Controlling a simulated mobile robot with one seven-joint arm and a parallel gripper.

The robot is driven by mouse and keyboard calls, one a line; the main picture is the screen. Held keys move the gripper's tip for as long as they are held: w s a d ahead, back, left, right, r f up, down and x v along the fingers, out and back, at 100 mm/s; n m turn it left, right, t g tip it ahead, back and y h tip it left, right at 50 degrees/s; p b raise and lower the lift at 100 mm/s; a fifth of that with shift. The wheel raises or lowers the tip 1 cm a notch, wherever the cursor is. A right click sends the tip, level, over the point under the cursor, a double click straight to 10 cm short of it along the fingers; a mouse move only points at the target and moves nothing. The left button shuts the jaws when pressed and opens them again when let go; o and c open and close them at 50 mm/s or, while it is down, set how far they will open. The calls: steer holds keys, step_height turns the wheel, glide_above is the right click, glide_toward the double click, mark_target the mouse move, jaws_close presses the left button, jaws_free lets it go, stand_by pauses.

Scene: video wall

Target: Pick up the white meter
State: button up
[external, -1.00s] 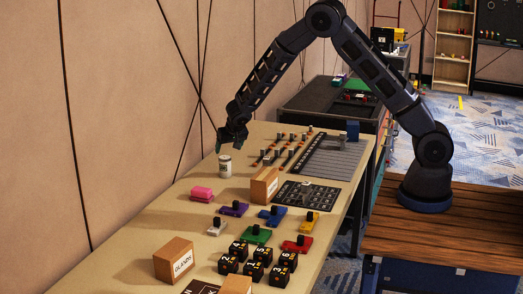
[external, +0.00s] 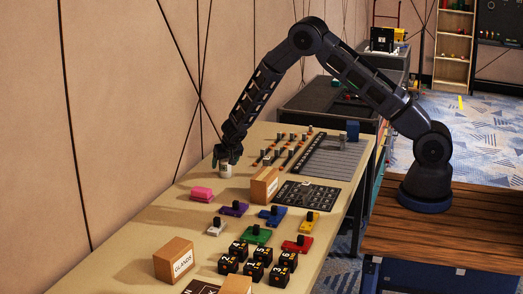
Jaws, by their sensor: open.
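A small white cylinder (external: 225,171), which I take to be the white meter, stands upright on the tan table (external: 165,225) near the wall side. My gripper (external: 227,160) points down at it from above, with its fingers at the cylinder's top. The gripper is open. The fingers hide the upper part of the cylinder, and I cannot tell whether they touch it.
A cardboard box (external: 264,186) stands to the right of the cylinder, and a pink block (external: 201,194) lies in front. Coloured blocks with black knobs, black numbered cubes (external: 255,268) and a GLANDS box (external: 174,260) fill the front. Sliders (external: 285,150) lie behind.

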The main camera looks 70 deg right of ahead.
steer(key=shift+x, duration=1.2)
steer(key=c, duration=1.2)
steer(key=shift+r, duration=0.1)
